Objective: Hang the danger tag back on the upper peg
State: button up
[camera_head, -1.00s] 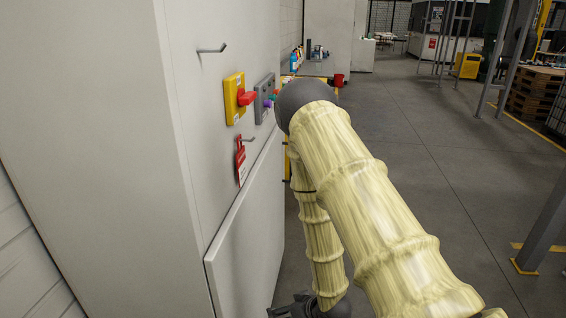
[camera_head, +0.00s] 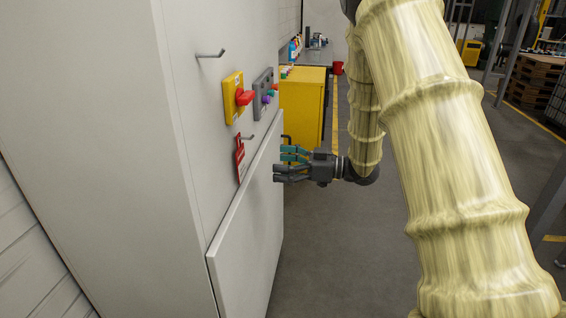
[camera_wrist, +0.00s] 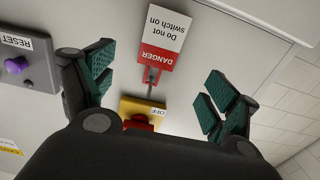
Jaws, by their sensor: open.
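The danger tag (camera_head: 240,158), red above and white below, hangs on the lower peg (camera_head: 248,137) on the cabinet's side, below the yellow switch plate with its red handle (camera_head: 243,97). The upper peg (camera_head: 211,54) is bare, above and left of the switch. My gripper (camera_head: 282,166) is open and empty, a short way right of the tag, its fingers pointing at the cabinet. In the wrist view the tag (camera_wrist: 164,40) appears upside down between the open fingers (camera_wrist: 155,90), apart from them.
A grey button panel (camera_head: 264,95) sits right of the switch. A raised cabinet panel (camera_head: 245,230) stands out below the tag. A yellow cabinet (camera_head: 305,105) stands behind my gripper.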

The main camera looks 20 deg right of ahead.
aim_at(241, 154)
jog(key=p+x, duration=0.2)
jog(key=x, duration=0.8)
jog(key=shift+w+a+p, duration=0.2)
jog(key=shift+p, duration=0.15)
jog(key=c, duration=1.1)
jog(key=shift+r+p, duration=0.65)
jog(key=shift+r, duration=0.2)
jog(key=shift+s+d, duration=0.1)
jog(key=shift+d, duration=0.05)
jog(key=shift+v, duration=2.8)
